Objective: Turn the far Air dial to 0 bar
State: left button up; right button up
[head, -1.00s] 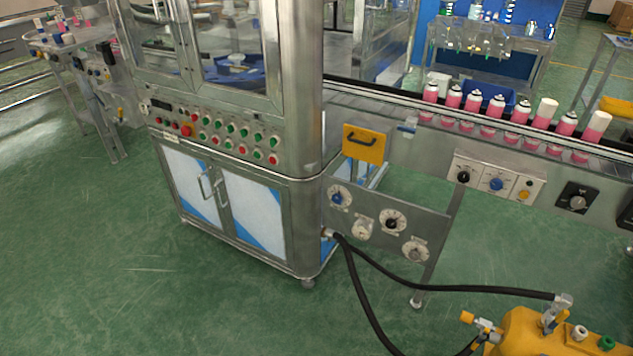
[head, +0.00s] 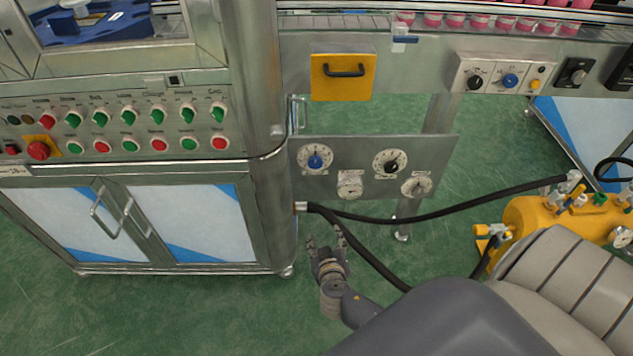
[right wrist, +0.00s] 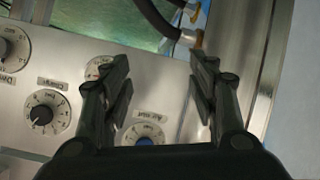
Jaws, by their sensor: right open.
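The low panel (head: 335,185) beside the machine cabinet carries several round dials. The dial with a blue knob (head: 316,161) is at its upper left. In the right wrist view this blue-knob dial (right wrist: 146,139) is partly hidden at the bottom edge, with a small label that seems to read "Air". A dial with a black knob (head: 391,163) is to its right and also shows in the right wrist view (right wrist: 40,113). My right gripper (head: 325,241) is open and empty, below and in front of the panel. Its spread fingers (right wrist: 160,62) show nothing between them. My left gripper is not visible.
Black hoses (head: 440,212) run from the cabinet past my right gripper to a yellow tank (head: 520,212). The cabinet's steel corner post (head: 262,100) stands left of the panel. A yellow handled plate (head: 343,77) is above it.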

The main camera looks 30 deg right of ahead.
jog(key=w+r+m+t+h+b, duration=0.25)
jog(key=w+r, duration=0.25)
jog(key=r, duration=0.3)
jog(key=m+t+b, duration=0.1)
jog(key=m+t, duration=0.1)
send_near(316, 164)
jog(key=shift+h, duration=0.45)
jog(key=x, duration=0.7)
jog(key=shift+w+a, duration=0.1)
jog(key=shift+w, duration=0.3)
jog(key=shift+p+x, duration=0.3)
jog(key=shift+x, duration=0.5)
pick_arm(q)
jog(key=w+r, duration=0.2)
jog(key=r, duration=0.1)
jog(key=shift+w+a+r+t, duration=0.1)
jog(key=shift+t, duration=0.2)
pick_arm(e)
jog(key=shift+f, duration=0.1)
jog(key=shift+n, duration=0.25)
jog(key=c, duration=1.1)
